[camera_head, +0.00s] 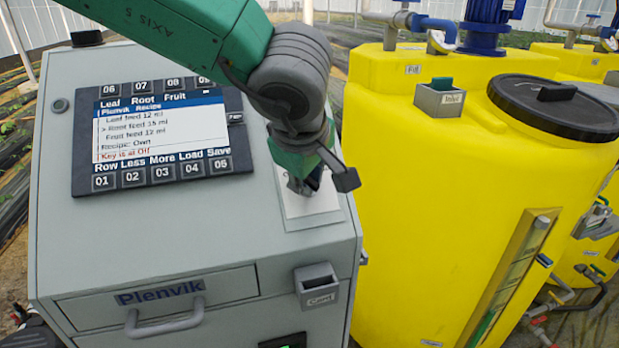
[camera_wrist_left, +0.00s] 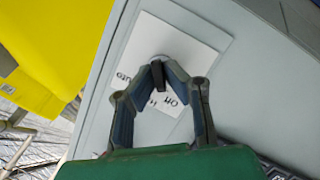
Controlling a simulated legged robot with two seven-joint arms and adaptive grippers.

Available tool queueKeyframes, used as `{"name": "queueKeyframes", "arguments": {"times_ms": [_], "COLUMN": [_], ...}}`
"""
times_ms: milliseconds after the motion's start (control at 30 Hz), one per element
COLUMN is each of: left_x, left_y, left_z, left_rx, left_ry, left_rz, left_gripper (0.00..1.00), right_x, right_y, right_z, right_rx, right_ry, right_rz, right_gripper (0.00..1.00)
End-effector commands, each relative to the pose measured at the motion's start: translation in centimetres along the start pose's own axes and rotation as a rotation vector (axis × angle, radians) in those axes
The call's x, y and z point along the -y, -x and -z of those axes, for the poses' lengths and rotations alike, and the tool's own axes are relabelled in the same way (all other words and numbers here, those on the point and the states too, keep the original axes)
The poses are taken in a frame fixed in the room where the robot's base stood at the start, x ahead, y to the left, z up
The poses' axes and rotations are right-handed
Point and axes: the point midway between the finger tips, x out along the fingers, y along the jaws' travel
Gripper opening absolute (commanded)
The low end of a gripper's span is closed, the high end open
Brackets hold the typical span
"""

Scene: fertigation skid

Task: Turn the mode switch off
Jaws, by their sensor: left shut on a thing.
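The mode switch is a small dark knob (camera_wrist_left: 158,77) on a white label plate (camera_head: 310,208) on the grey cabinet's sloped top; the plate also shows in the left wrist view (camera_wrist_left: 193,50). My left gripper (camera_head: 306,184) reaches down over the plate and hides the switch in the head view. In the left wrist view its fingertips (camera_wrist_left: 160,72) are shut on the knob from both sides. The plate's lettering is partly covered by the fingers. The screen (camera_head: 160,125) left of the gripper has a red bottom line reading "Key is at Off". My right gripper is not in view.
Numbered keys surround the screen. The cabinet front has a drawer with a handle (camera_head: 165,322) and a small grey holder (camera_head: 317,285). A large yellow tank (camera_head: 430,200) with a black lid (camera_head: 553,105) stands close on the right. The cabinet top below the screen is clear.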

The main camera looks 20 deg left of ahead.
Motion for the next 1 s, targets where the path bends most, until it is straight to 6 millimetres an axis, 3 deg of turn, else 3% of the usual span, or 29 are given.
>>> {"name": "queueKeyframes", "arguments": {"times_ms": [333,800,833,867,1000], "left_x": [0.68,0.72,0.72,0.71,0.55], "left_y": [-0.52,-0.52,-0.52,-0.52,-0.40], "left_z": [-0.18,-0.16,-0.16,-0.15,-0.12], "left_rx": [0.001,0.000,0.000,0.000,0.000], "left_ry": [0.103,0.116,0.116,0.116,0.116], "left_rz": [-0.022,-0.024,-0.024,-0.024,-0.028], "left_gripper": [0.00,0.00,0.19,0.28,0.28], "right_x": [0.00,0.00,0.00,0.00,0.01], "right_y": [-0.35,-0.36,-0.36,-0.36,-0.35], "right_z": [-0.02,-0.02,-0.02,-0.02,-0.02], "right_rx": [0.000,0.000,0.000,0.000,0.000], "right_ry": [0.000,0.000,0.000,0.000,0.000], "right_rz": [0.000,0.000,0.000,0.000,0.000], "right_gripper": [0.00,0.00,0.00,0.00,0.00]}}
